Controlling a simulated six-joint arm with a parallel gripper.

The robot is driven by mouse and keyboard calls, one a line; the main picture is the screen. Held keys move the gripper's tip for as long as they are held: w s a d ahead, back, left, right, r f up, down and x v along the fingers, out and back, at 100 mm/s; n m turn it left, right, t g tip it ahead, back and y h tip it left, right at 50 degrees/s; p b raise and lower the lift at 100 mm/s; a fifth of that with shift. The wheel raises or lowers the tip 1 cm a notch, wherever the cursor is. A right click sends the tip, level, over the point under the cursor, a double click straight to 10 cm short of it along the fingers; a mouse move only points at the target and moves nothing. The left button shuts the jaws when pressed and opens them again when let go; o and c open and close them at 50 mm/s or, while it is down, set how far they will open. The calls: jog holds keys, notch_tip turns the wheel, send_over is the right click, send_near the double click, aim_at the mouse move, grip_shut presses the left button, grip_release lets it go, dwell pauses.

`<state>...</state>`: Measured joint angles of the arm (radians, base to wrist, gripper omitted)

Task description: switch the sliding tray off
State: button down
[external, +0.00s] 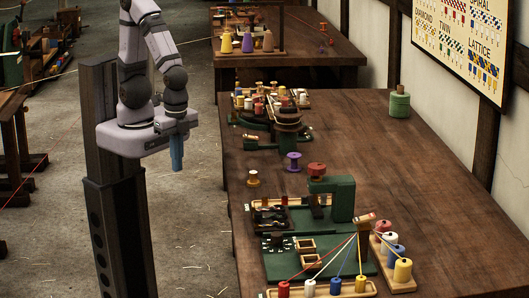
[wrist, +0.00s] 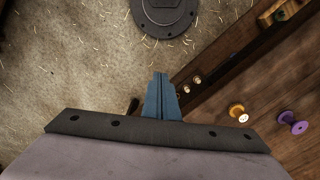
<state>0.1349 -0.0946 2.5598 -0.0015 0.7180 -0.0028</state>
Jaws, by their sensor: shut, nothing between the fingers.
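My gripper (external: 176,155) has blue fingers and hangs pointing down over the floor, left of the long table and apart from it. In the wrist view its fingers (wrist: 160,96) are together and empty. Two small pale round knobs (wrist: 190,84) sit by the table's edge, to the right of the fingertips; I cannot tell whether they are switches. I cannot make out for certain which thing is the sliding tray. A wood-rimmed tray (external: 269,201) with dark and metal parts lies on the green machine at the table's near left. No switch position can be read.
The long table (external: 425,190) carries a green machine (external: 340,198) with threads and bobbins. A yellow-brown spool (wrist: 238,112) and a purple spool (wrist: 292,123) stand near the table's left edge. The right half is mostly clear.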

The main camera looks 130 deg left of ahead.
jog(key=w+d+f+m+y+b, duration=0.25)
jog(key=w+d+f+m, duration=0.4)
jog(key=d, duration=0.35)
jog(key=w+r+n+t, duration=0.2)
jog(key=w+r, duration=0.3)
jog(key=w, duration=0.3)
jog(key=w+d+r+n+t+y, duration=0.1)
jog(key=w+r+n+t, duration=0.2)
jog(key=w, duration=0.5)
jog(key=shift+w+r+n+t, duration=0.2)
jog(key=shift+r+n+t, duration=0.15)
jog(key=shift+r+t, duration=0.5)
jog(key=shift+y, duration=0.25)
